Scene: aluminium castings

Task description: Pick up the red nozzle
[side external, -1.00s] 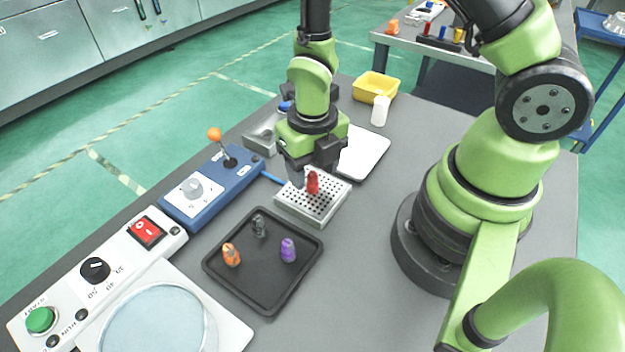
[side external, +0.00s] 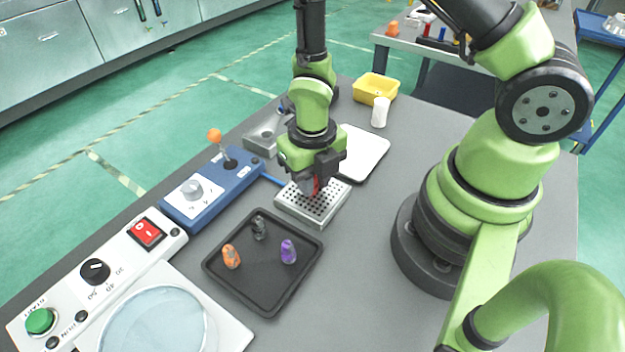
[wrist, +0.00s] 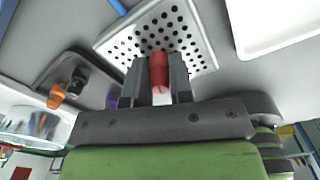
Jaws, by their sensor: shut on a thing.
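The red nozzle (wrist: 159,72) is between the two dark fingers of my gripper (wrist: 157,80) in the wrist view, and the fingers are shut on it. In the side external view my gripper (side external: 316,186) is over the perforated grey block (side external: 318,208), and only a sliver of the red nozzle (side external: 315,184) shows between the fingers. The perforated block also shows in the wrist view (wrist: 200,50), behind the nozzle. I cannot tell whether the nozzle's lower end still touches the block.
A black tray (side external: 262,296) holds an orange nozzle (side external: 231,256), a dark nozzle (side external: 259,227) and a purple nozzle (side external: 288,251). A blue control box (side external: 214,190) with an orange-knobbed lever stands left. A white tray (side external: 365,152), a white cup (side external: 380,112) and a yellow bin (side external: 376,87) are behind.

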